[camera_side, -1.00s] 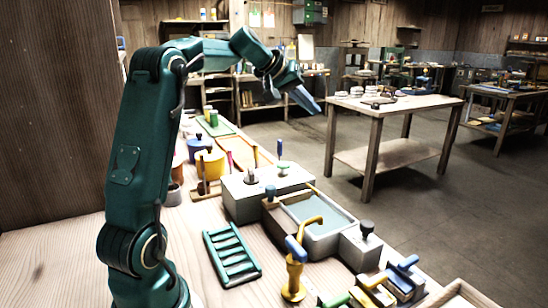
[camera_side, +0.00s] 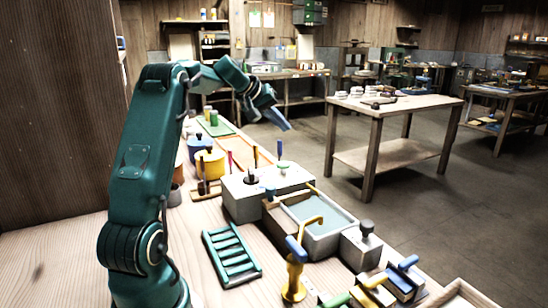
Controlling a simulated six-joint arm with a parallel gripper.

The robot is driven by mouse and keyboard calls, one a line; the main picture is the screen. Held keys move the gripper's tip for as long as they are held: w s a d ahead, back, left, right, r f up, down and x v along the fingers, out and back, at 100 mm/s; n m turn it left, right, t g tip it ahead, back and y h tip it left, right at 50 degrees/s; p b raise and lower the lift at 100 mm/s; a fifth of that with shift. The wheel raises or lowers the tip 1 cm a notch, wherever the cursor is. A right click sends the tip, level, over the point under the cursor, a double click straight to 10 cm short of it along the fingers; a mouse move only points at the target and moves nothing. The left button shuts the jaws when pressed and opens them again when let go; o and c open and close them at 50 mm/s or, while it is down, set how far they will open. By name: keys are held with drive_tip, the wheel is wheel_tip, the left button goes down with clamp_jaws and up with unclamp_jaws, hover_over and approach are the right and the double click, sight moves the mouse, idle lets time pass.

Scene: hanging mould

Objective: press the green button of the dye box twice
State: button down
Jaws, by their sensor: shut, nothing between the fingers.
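My gripper (camera_side: 287,127) is shut and empty. It points down and to the right, in the air above and behind the dye box in the picture. It appears well clear of the green button; the exact distance is hard to tell.
The green slatted rack (camera_side: 231,256) lies in front of the box. A grey basin (camera_side: 318,244) with a yellow spout (camera_side: 309,222) stands to its right. A dark-knobbed grey block (camera_side: 360,247) is farther right. Yellow and other pots (camera_side: 210,165) stand behind to the left.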

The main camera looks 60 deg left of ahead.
sight(285, 163)
drive_tip(key=shift+f, duration=3.9)
drive_tip(key=shift+f, duration=0.15)
drive_tip(key=shift+f, duration=0.25)
drive_tip(key=shift+f, duration=1)
drive_tip(key=shift+r, duration=1.4)
drive_tip(key=shift+r, duration=0.1)
drive_tip(key=shift+r, duration=2.45)
